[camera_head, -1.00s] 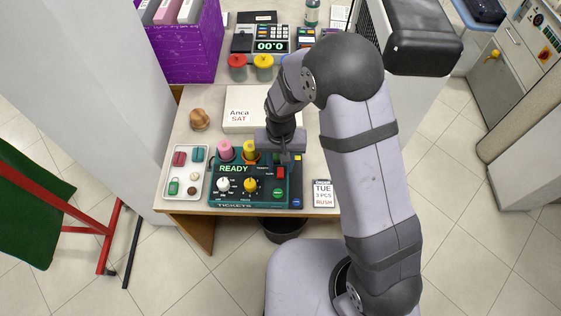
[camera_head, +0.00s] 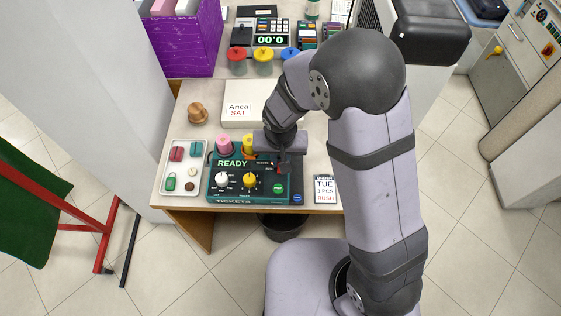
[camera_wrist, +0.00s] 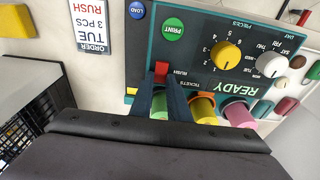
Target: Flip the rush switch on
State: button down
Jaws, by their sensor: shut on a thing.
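The ticket machine (camera_head: 228,197) is a teal box with a lit READY display, on the front of the wooden desk. Its red rush switch (camera_wrist: 161,68) shows in the wrist view beside the RUSH label. In the head view the switch is mostly hidden behind my gripper (camera_head: 283,170). My gripper (camera_wrist: 165,82) reaches the machine's top from above, its two dark fingertips at the switch, shut on it. Which way the switch is tipped, I cannot tell.
A white (camera_head: 249,179) and yellow knob and a green PRINT button (camera_wrist: 173,29) are on the panel. Pink and yellow spools (camera_head: 224,145) stand behind it. An order card (camera_head: 325,189) lies right, a tray (camera_head: 184,144) of small items left.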

jog(key=t+b, duration=0.1)
jog(key=b, duration=0.1)
jog(key=shift+s+f+b, duration=0.1)
jog(key=shift+f+b, duration=0.05)
jog(key=shift+b, duration=0.15)
jog(key=shift+r, duration=0.2)
jog(key=c, duration=1.7)
grip_release()
jog(key=shift+v, duration=3.7)
jog(key=shift+s, duration=0.1)
